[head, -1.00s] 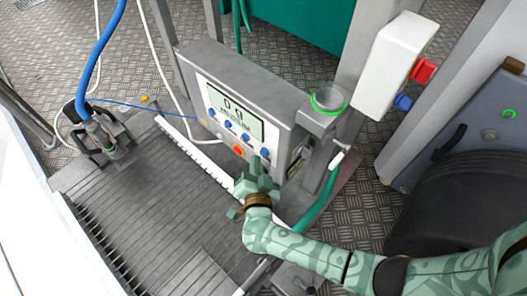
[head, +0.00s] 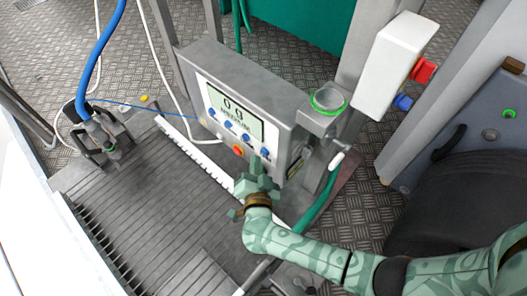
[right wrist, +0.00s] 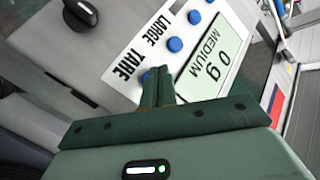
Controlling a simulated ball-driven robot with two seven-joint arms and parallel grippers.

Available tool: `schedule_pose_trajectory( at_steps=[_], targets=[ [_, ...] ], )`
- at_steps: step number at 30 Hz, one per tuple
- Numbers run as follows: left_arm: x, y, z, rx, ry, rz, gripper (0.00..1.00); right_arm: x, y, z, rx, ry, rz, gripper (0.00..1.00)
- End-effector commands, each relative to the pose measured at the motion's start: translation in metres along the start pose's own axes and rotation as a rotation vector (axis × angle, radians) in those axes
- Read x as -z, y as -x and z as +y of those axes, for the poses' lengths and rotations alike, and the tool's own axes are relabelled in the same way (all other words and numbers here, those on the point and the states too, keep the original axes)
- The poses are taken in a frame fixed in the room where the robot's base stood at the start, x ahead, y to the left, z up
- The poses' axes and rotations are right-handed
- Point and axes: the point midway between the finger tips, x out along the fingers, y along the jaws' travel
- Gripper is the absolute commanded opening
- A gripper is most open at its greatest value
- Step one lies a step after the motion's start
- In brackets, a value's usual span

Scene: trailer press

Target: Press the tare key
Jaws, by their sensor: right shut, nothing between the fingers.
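The weighing panel (head: 245,85) is a grey box with a white face and a display (head: 235,112). In the right wrist view the display (right wrist: 212,60) reads 0 g and MEDIUM. A row of blue keys runs below it. The tare key (head: 265,153) is the blue one at the row's right end. In the right wrist view, the tare key (right wrist: 146,76) is beside the TARE label, partly hidden by my fingers. My right gripper (head: 256,160) is shut and empty, its tips close to that key; I cannot tell whether they touch. My left gripper is not in view.
An orange-red button (head: 238,150) sits below the key row. A green-rimmed cup (head: 328,101) and a white box with red and blue buttons (head: 395,65) stand to the right. A blue hose (head: 92,65) hangs at the left over the slatted grey deck (head: 165,205).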

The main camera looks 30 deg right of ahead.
Motion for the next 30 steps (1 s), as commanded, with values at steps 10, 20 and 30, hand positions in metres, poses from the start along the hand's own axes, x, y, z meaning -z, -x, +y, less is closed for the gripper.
schedule_pose_trajectory(
  at_steps=[10, 20, 30],
  targets=[
    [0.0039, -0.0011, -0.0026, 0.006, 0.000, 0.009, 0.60, 0.0001, -0.0001, 0.0000, 0.000, 0.000, 0.000, 0.00],
    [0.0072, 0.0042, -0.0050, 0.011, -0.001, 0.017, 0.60, 0.0055, -0.0053, 0.0032, 0.001, 0.000, 0.000, 0.00],
    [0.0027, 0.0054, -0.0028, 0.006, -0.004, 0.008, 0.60, 0.0049, -0.0057, 0.0043, 0.000, 0.000, 0.000, 0.00]
  ],
)
